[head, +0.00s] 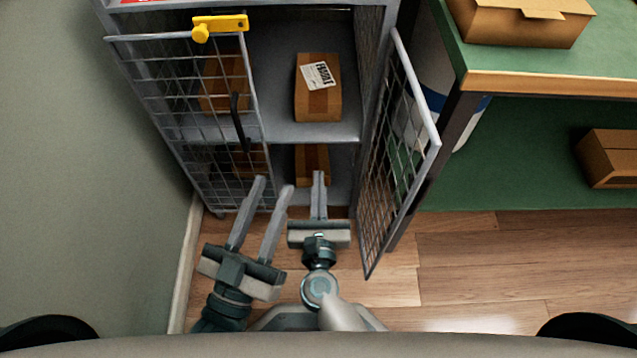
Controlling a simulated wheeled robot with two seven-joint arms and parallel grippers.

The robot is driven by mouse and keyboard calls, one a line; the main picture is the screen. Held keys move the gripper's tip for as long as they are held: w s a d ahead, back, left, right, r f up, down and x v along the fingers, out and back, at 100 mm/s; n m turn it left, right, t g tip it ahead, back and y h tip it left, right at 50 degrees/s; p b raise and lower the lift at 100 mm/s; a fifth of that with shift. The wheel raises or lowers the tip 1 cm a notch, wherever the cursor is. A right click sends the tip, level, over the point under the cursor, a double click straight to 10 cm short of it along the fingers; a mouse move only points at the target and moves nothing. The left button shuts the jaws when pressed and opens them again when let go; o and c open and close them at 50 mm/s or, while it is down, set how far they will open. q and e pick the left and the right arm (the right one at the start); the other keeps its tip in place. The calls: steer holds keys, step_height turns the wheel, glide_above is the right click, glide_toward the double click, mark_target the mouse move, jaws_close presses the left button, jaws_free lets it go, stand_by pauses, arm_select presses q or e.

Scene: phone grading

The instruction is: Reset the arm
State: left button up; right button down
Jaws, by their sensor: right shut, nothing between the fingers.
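My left gripper (273,188) is in front of the cage's left side, low in the head view. Its two fingers are apart, and nothing shows between them. My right gripper (319,178) is just to its right, in front of the cage opening. Its fingers are together and hold nothing. Both grippers point away from me toward the cage, and the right fingertips overlap the lower box in the picture. Whether they touch it cannot be told.
A grey wire cage (350,60) holds cardboard boxes, one with a label (319,88). Its right mesh door (400,150) stands open; the left door (180,90) has a yellow latch (220,26). A green shelf (500,66) with boxes is at right, a wall at left.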

arm_select(q)
steer(key=shift+s+f, duration=0.1)
steer(key=shift+f, duration=0.1)
arm_select(e)
steer(key=shift+s, duration=0.15)
stand_by(0.3)
